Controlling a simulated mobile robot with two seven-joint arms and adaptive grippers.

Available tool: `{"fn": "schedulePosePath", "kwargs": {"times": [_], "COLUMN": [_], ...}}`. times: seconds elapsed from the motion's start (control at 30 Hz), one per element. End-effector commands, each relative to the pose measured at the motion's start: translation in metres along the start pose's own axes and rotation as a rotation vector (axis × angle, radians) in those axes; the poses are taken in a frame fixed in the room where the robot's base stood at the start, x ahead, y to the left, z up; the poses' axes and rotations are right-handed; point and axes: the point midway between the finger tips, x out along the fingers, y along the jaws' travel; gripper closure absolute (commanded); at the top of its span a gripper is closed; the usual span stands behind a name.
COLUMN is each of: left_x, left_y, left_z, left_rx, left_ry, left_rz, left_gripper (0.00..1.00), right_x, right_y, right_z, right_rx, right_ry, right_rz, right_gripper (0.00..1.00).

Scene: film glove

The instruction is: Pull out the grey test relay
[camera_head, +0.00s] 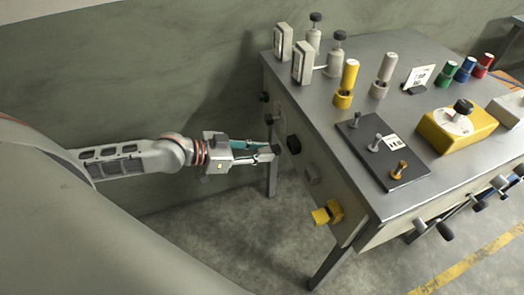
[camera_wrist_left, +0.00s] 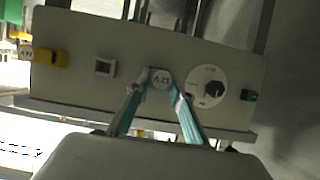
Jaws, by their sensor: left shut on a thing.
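My left gripper (camera_head: 272,152) is at the side panel of the grey bench, its fingers pointing at the panel. In the left wrist view its teal fingers (camera_wrist_left: 160,92) close on the grey test relay (camera_wrist_left: 161,79), a small grey piece with a round, marked end. The fingers hide most of the relay in the head view. I cannot tell whether it touches the panel. A grey square fitting (camera_head: 312,174) with a darker centre is on the panel beside the gripper; it also shows in the wrist view (camera_wrist_left: 105,67). My right gripper is not in view.
A yellow relay (camera_head: 328,212) sticks out of the panel near the front corner. A black knob (camera_head: 293,144) is close to my fingers. A white dial (camera_wrist_left: 208,87) is beside the relay in the wrist view. The bench top (camera_head: 390,50) carries several fittings.

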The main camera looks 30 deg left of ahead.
Motion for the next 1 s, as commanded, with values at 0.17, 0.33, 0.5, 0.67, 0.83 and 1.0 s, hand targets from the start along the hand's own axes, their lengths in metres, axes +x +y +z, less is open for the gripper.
{"fn": "schedulePosePath", "kwargs": {"times": [0.17, 0.33, 0.5, 0.67, 0.83, 1.0], "left_x": [-0.009, -0.020, -0.027, -0.028, -0.028, -0.028], "left_y": [0.000, 0.000, 0.000, 0.000, 0.000, 0.000], "left_z": [0.003, 0.007, 0.011, 0.012, 0.012, 0.011], "left_rx": [0.001, 0.003, 0.001, 0.000, 0.000, 0.000], "left_ry": [-0.003, -0.003, -0.001, 0.000, 0.000, 0.000], "left_rz": [0.000, 0.000, 0.000, 0.000, 0.000, 0.000], "left_gripper": [1.00, 1.00, 1.00, 1.00, 1.00, 1.00], "right_x": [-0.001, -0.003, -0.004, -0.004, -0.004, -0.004], "right_y": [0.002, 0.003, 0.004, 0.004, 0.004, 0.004], "right_z": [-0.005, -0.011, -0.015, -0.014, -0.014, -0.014], "right_rx": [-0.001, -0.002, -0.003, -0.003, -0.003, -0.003], "right_ry": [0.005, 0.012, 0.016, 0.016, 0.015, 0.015], "right_rz": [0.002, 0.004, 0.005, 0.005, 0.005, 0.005], "right_gripper": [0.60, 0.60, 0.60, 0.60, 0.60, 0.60]}}
